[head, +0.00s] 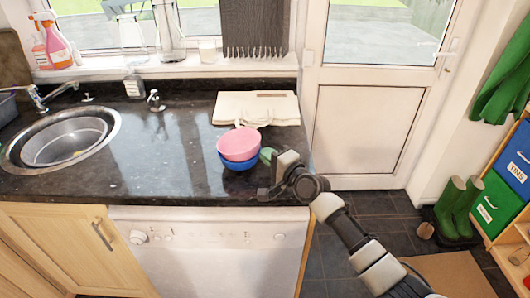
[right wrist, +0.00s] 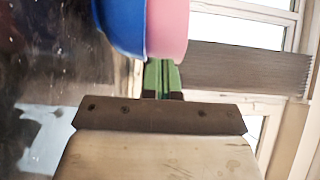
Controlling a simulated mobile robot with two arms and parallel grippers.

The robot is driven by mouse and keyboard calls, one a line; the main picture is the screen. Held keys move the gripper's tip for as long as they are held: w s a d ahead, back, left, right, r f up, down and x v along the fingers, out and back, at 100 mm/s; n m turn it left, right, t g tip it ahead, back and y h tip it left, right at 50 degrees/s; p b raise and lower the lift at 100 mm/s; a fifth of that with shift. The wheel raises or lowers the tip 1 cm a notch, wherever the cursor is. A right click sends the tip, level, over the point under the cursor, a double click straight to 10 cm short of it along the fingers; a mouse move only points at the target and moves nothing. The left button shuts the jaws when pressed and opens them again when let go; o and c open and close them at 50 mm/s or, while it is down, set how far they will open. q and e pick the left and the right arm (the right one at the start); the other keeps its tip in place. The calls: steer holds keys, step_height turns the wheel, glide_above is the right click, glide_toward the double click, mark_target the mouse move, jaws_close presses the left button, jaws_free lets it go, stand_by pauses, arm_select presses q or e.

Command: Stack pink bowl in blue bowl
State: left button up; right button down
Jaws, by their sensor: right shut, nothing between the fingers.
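The pink bowl (head: 239,144) sits in the blue bowl (head: 238,163) on the dark granite counter, near its right end. In the right wrist view the pink bowl (right wrist: 167,28) and the blue bowl (right wrist: 122,24) show at the top, just beyond my fingers. My right gripper (head: 266,157) is beside the bowls on their right, with its green fingertips close to them. In the right wrist view the fingers (right wrist: 162,77) are together and hold nothing. I cannot tell whether they touch the bowls. My left gripper is not in view.
A pale board (head: 256,108) with a white cloth lies behind the bowls. A sink (head: 64,140) is at the left. Spray bottles (head: 55,42) stand on the windowsill. The counter (head: 165,165) left of the bowls is clear. The counter's right edge is near my right gripper.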

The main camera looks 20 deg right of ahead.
steer(key=shift+w+a, duration=0.15)
steer(key=shift+a, duration=0.3)
steer(key=shift+f, duration=0.1)
steer(key=shift+w+a, duration=0.3)
steer(key=shift+a, duration=0.6)
steer(key=shift+d, duration=0.15)
